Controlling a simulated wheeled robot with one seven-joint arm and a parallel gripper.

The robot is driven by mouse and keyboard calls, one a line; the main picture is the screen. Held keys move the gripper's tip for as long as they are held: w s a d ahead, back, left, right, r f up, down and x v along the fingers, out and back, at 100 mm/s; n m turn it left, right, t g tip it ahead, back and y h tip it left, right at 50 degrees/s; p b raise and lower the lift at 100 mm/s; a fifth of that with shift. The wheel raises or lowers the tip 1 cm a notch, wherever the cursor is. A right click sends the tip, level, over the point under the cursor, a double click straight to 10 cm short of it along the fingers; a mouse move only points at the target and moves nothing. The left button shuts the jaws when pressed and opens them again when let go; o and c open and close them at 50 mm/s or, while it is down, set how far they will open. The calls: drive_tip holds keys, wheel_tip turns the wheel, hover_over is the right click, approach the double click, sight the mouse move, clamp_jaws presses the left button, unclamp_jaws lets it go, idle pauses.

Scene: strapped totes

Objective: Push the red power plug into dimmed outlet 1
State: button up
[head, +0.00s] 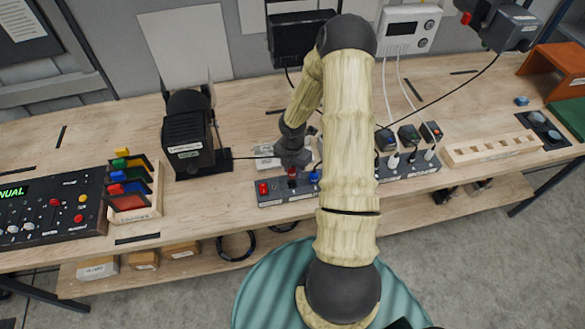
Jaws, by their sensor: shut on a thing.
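My gripper (292,160) points down above the left part of a dark power strip (285,199) at the table's front edge. It is shut on the red power plug (292,172), which shows as a small red patch below the fingers. The plug is over or at the strip; I cannot tell whether it is seated. A red switch (263,189) is at the strip's left end, and a blue piece (314,177) sits right of the plug. The outlet labels are too small to read, so I cannot pick out dimmed outlet 1. My arm hides the strip's middle.
White plugs (393,161) sit in the strip's right part, with small dark boxes (409,135) behind. A black device (189,140) stands left, with a dark cord running toward my gripper. A colored rack (132,190) and control panel (50,212) are farther left.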

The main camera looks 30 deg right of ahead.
sight(293, 179)
drive_tip(key=shift+f+b, duration=1.15)
drive_tip(key=shift+f, duration=0.3)
drive_tip(key=shift+f+b, duration=1)
drive_tip(key=shift+f, duration=0.6)
drive_tip(key=o, duration=1.2)
drive_tip(key=shift+c, duration=0.2)
wheel_tip(293, 179, up, 17)
drive_tip(key=shift+r+b, duration=0.2)
drive_tip(key=shift+b, duration=0.45)
